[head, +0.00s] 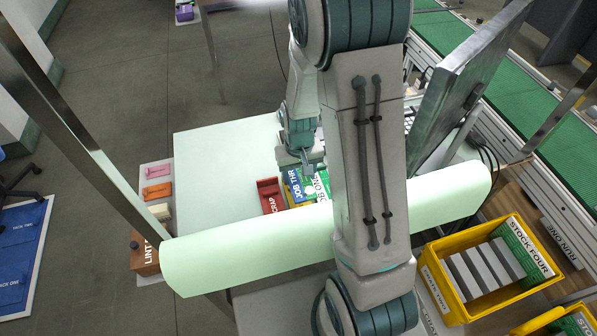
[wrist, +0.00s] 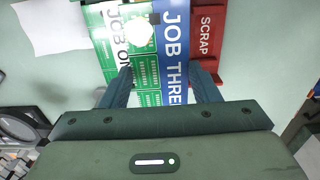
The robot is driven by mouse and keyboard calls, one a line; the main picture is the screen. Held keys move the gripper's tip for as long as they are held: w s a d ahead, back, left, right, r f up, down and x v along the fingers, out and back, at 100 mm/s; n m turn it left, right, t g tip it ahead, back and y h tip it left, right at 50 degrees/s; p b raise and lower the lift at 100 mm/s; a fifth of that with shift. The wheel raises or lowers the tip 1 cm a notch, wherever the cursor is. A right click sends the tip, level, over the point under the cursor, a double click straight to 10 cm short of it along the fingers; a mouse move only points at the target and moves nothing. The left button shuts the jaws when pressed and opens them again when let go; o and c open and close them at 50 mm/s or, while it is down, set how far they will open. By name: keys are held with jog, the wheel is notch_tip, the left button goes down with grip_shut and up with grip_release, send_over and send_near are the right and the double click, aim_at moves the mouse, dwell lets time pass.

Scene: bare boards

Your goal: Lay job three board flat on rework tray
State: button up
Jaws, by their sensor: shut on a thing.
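The job three board (wrist: 172,45) is green with a blue strip lettered JOB THREE. In the wrist view it lies between the two fingers of my gripper (wrist: 163,88), which is shut on it. In the head view its blue label (head: 298,187) shows at my gripper (head: 313,163), partly hidden by my arm. The job one board (wrist: 112,40), green with a white label, is just left of it in the wrist view. I cannot tell whether the held board touches what is under it. I cannot make out a tray marked rework.
A red scrap tray (head: 270,195) stands close beside the boards on the pale bench (head: 215,165). A curved pale panel (head: 250,248) runs along the bench front. A dark upright screen (head: 465,85) stands right of my arm. A yellow stock crate (head: 440,297) is at lower right. The bench's left part is clear.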

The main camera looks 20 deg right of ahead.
jog(key=shift+f, duration=0.1)
notch_tip(320, 180, down, 8)
jog(key=b, duration=0.7)
jog(key=shift+b, duration=0.35)
jog(key=shift+f+b, duration=0.35)
jog(key=shift+f, duration=0.05)
jog(key=o, duration=1.1)
jog(key=shift+r, duration=0.15)
notch_tip(320, 180, up, 14)
jog(key=shift+f, duration=0.2)
notch_tip(320, 180, up, 14)
jog(key=shift+f+b, duration=0.1)
jog(key=shift+b, duration=0.4)
